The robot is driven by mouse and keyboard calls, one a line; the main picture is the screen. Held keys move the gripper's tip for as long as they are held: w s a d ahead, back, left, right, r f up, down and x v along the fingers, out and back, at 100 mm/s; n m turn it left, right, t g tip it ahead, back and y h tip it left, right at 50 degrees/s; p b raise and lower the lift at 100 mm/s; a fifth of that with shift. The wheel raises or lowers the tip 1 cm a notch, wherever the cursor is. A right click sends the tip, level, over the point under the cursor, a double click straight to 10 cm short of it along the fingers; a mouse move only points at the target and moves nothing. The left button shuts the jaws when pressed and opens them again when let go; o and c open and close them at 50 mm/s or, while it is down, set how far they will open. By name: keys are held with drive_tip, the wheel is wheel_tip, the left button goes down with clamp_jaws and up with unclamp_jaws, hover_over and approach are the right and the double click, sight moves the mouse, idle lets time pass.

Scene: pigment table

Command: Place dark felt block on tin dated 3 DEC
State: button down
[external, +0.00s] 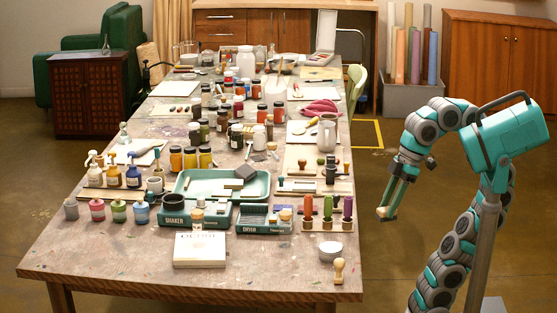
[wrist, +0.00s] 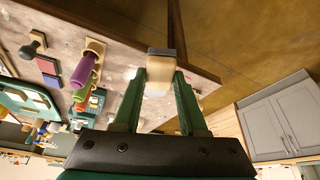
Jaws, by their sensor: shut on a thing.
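My gripper (external: 388,207) is off the right side of the table, pointing down, in the external view. It is shut on a small tan block (external: 382,213). No date can be read on any tin, so the 3 DEC tin is not identifiable.
The table (external: 100,267) is crowded with jars and bottles.

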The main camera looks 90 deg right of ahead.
drive_tip(key=shift+s+f, duration=0.1)
drive_tip(key=shift+f, duration=0.05)
drive_tip(key=w+a, duration=0.2)
drive_tip(key=w, duration=0.2)
drive_tip(key=w+a+f, duration=0.1)
drive_tip(key=w, duration=0.4)
drive_tip(key=w+a, duration=0.2)
drive_tip(key=w, duration=0.3)
drive_tip(key=shift+w+a+f, duration=0.25)
drive_tip(key=shift+a, duration=0.05)
drive_tip(key=shift+w+f, duration=0.1)
drive_tip(key=shift+f, duration=1.65)
drive_tip(key=shift+f, duration=0.15)
drive_tip(key=shift+c, duration=2.3)
unclamp_jaws()
